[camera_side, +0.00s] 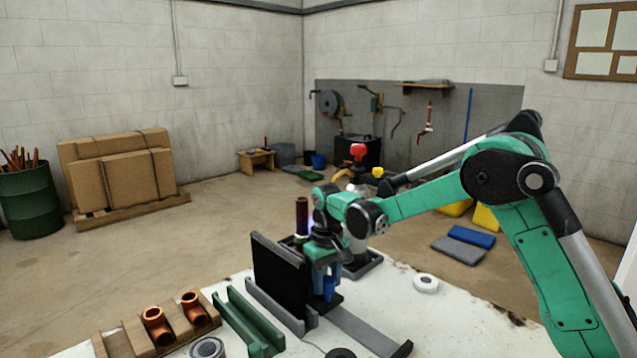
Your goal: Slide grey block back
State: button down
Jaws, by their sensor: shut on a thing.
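My gripper (327,291) points down with blue fingers, just right of an upright black panel (280,276). It is shut on what appears to be the grey block (312,317), which sits low beside the panel. The fingers and wrist hide much of the block, and the exact contact is hard to see. A flat grey track (365,331) runs from under the gripper towards the front right and ends in a dark stop (402,349). A grey rail (273,306) lies along the panel's front foot.
A green channel (246,322) stands empty to the left. Copper fittings (157,325) sit in a wooden holder (137,336) farther left. A grey roll (207,348) is at the front edge and a white roll (426,283) lies right.

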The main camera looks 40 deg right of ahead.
dwell(0.7)
jog(key=s, duration=1.4)
jog(key=shift+s, duration=0.3)
jog(key=shift+c, duration=2.3)
grip_release()
jog(key=shift+w, duration=0.1)
jog(key=shift+r, duration=2.85)
jog(key=a+r+n+t, duration=0.1)
jog(key=a+r+t, duration=0.2)
jog(key=a+t, duration=0.3)
jog(key=shift+w+n+t, duration=0.4)
jog(key=shift+w+t, duration=0.05)
jog(key=shift+t, duration=0.15)
